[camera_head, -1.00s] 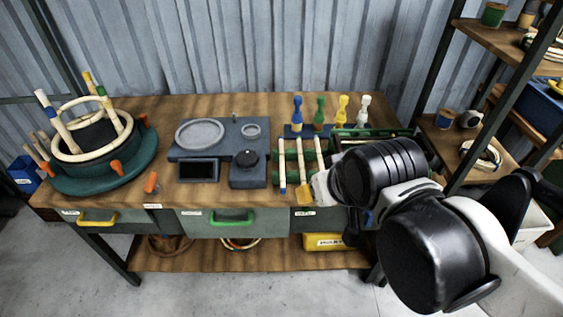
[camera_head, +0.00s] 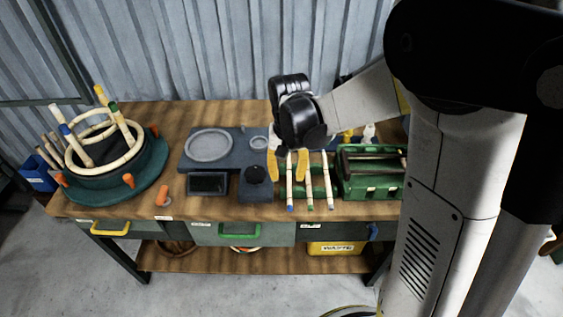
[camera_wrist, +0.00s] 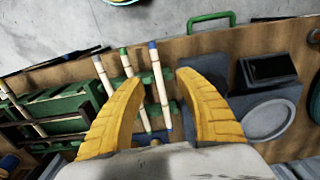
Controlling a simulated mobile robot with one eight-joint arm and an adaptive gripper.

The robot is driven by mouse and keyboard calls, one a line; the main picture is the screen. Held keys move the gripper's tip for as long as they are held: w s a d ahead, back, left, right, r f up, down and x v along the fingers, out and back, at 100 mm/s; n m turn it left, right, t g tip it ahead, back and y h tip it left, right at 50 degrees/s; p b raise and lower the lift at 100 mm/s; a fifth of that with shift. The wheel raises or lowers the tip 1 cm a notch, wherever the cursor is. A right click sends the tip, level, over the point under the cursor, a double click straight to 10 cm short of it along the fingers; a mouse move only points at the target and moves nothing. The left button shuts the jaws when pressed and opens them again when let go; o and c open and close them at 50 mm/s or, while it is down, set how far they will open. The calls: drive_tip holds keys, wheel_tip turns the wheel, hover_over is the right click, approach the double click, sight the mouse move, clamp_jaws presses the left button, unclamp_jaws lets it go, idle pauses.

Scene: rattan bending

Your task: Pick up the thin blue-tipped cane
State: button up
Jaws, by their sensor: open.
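The thin blue-tipped cane (camera_head: 289,188) lies at the left end of a green rack on the workbench, its blue tip toward the bench's front edge. My gripper (camera_head: 288,168) is open above the rack, its yellow fingers pointing down. In the wrist view, the cane (camera_wrist: 159,84) shows between the spread fingers of my gripper (camera_wrist: 160,82), not held. I cannot tell the exact height gap. A green-tipped cane (camera_wrist: 134,80) lies beside it, close to the left finger in that view. Part of the rack is hidden by my gripper.
A third cane (camera_head: 326,187) lies in the rack. A green bin (camera_head: 378,187) stands right of it. A dark gauge plate (camera_head: 222,165) is close on the left. A round turquoise fixture (camera_head: 140,184) with rings and canes stands far left.

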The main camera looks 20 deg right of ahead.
drive_tip(key=b, duration=0.2)
hover_over(290, 195)
drive_tip(key=f, duration=0.5)
drive_tip(key=shift+a, duration=0.4)
drive_tip(key=f+b, duration=0.1)
drive_tip(key=f, duration=0.2)
drive_tip(key=f+b, duration=0.1)
drive_tip(key=f, duration=0.1)
drive_tip(key=shift+w+d+b, duration=0.1)
drive_tip(key=shift+d+b, duration=0.2)
drive_tip(key=shift+d, duration=0.1)
drive_tip(key=shift+c, duration=0.6)
clamp_jaws()
